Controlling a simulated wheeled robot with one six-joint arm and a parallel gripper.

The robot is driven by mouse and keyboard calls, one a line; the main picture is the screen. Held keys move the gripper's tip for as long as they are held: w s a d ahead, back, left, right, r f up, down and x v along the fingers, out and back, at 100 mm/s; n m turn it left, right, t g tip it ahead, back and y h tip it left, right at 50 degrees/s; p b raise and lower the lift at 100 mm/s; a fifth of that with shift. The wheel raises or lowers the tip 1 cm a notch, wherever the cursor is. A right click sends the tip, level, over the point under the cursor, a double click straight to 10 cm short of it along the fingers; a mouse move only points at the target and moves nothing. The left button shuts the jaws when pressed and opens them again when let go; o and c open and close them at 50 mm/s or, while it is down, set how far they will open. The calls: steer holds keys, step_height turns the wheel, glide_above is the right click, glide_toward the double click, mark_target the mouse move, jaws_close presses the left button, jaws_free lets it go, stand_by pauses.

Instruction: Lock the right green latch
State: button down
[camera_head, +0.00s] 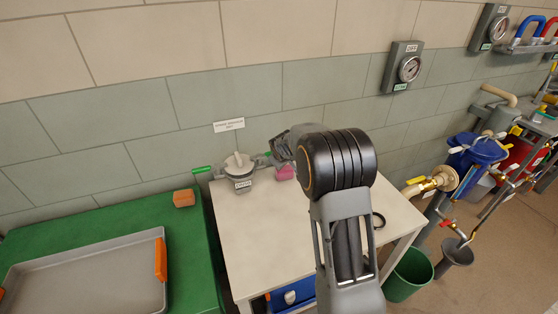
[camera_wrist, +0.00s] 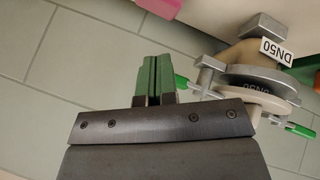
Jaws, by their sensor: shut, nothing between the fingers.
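The grey clamp fitting (camera_head: 241,179) with a pale cap stands at the back of the white table, near the wall. Its left green latch (camera_head: 202,169) sticks out to the left. In the wrist view the fitting (camera_wrist: 250,75) shows from the other side, with DN50 labels. There the right green latch (camera_wrist: 182,82) is just beside my gripper, and the other green latch (camera_wrist: 299,130) is at far right. My gripper (camera_wrist: 158,78) is shut and empty, its green fingers together, with a small visible gap to the latch. My arm hides most of the right latch in the head view.
A pink object (camera_head: 285,172) lies right of the fitting. A green table (camera_head: 185,240) with a grey tray (camera_head: 90,275) and an orange block (camera_head: 184,198) stands at left. A green bin (camera_head: 409,275) and blue valve piping (camera_head: 475,150) are at right. The white table's front (camera_head: 255,255) is clear.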

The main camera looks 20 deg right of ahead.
steer(key=s+d+r+p, duration=0.1)
steer(key=s+d+r, duration=0.3)
steer(key=r, duration=0.3)
steer(key=shift+s+r, duration=0.35)
steer(key=shift+s, duration=0.25)
steer(key=s+a+r+m+g, duration=0.1)
steer(key=s+a, duration=0.3)
steer(key=s, duration=0.5)
steer(key=s+a+r+m+g+y+p, duration=0.1)
steer(key=s+a, duration=0.3)
steer(key=s, duration=0.5)
steer(key=s+a+r+m+g+y+p, duration=0.1)
steer(key=s+a+m, duration=0.2)
steer(key=s, duration=0.6)
steer(key=shift+s+a+g, duration=0.3)
steer(key=shift+s+a, duration=0.05)
steer(key=shift+a, duration=0.35)
steer(key=shift+r, duration=0.1)
